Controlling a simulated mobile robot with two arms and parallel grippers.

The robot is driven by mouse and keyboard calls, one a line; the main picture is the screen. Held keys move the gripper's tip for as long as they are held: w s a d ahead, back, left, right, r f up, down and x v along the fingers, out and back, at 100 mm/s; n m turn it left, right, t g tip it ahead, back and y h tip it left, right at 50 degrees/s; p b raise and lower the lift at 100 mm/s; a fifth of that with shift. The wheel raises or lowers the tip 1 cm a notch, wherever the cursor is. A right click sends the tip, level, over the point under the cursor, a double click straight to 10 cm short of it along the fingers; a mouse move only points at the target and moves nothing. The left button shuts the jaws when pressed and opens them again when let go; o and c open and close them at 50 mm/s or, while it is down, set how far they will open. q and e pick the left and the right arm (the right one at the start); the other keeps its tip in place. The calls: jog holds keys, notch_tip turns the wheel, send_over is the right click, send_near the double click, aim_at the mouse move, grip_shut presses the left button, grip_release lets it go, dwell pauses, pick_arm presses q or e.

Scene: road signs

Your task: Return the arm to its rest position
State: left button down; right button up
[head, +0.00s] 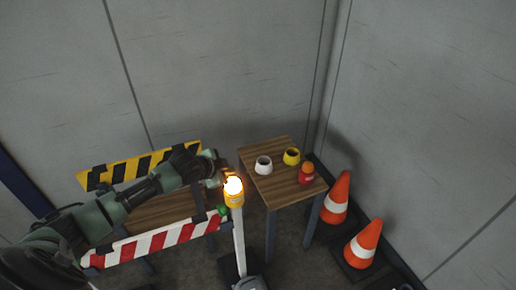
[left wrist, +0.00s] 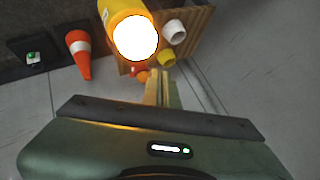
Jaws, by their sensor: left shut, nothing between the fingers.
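My left arm comes in from the left in the head view, over the striped barriers. Its gripper (head: 226,177) is beside a lit yellow warning lamp (head: 234,198) on a white post (head: 239,243). In the left wrist view the two fingers (left wrist: 158,88) lie together with nothing between them. The glowing lamp (left wrist: 118,10) shows large at the top of that view. I cannot tell from the head view whether the gripper touches the lamp. My right gripper is not in view.
A wooden table (head: 278,190) holds a white cup (head: 263,165), a yellow cup (head: 291,156) and a red-orange item (head: 306,174). Two orange cones (head: 364,243) stand right. A yellow-black board (head: 138,165) and a red-white board (head: 155,243) flank my arm. Grey walls enclose the corner.

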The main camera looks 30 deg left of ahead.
pick_arm(q)
jog(key=s+d+f+n+g+h, duration=0.1)
jog(key=s+d+f+n+g, duration=0.35)
jog(key=s+d, duration=1.1)
jog(key=s+d+r+n+g+y, duration=0.15)
jog(key=s+n, duration=0.25)
jog(key=s, duration=1.4)
notch_tip(320, 180, down, 32)
jog(key=s+g+b, duration=0.1)
jog(key=s+b, duration=0.1)
jog(key=b, duration=0.3)
jog(key=s+a+f+g+b, duration=0.1)
jog(key=s+a+f+b, duration=0.1)
jog(key=s+f, duration=1.3)
notch_tip(320, 180, down, 3)
jog(key=shift+a+f+m+b, duration=0.15)
jog(key=shift+m+b, duration=0.3)
jog(key=shift+b, duration=0.35)
